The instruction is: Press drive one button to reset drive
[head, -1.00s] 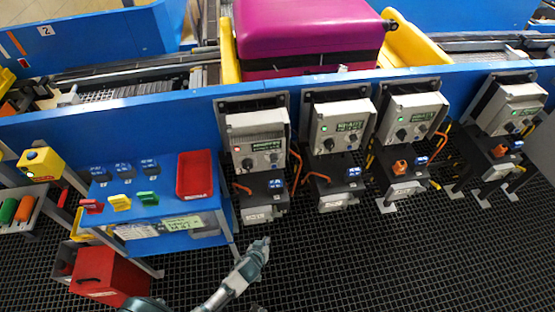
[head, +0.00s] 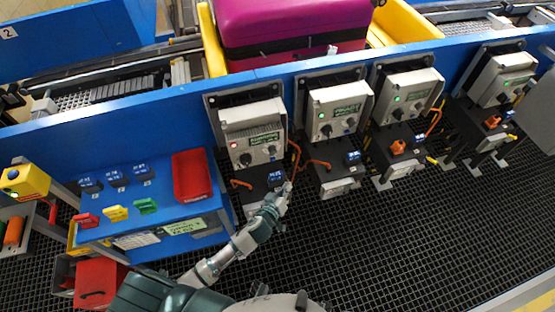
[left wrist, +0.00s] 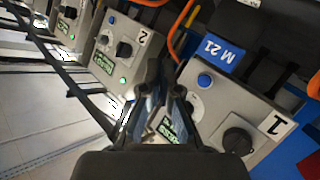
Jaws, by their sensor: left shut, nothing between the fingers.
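The drive one box (head: 252,135) is the leftmost grey control box on the blue conveyor side in the head view, with a red light lit. In the left wrist view the box marked 1 (left wrist: 258,115) is at the right, with a blue button (left wrist: 204,81) and a black knob (left wrist: 237,140). My left gripper (head: 284,190) is shut and empty, in front of and below this box's right side. In the left wrist view its fingertips (left wrist: 163,80) are left of the blue button, and I see no contact. My right gripper is not in view.
Box 2 (left wrist: 130,50), with a green light, stands beside box 1. Orange cables (head: 296,158) hang between the boxes. A blue table (head: 165,205) with a red tray (head: 192,172) is at the left. A magenta suitcase (head: 285,30) sits behind. The dark grid floor is open at the lower right.

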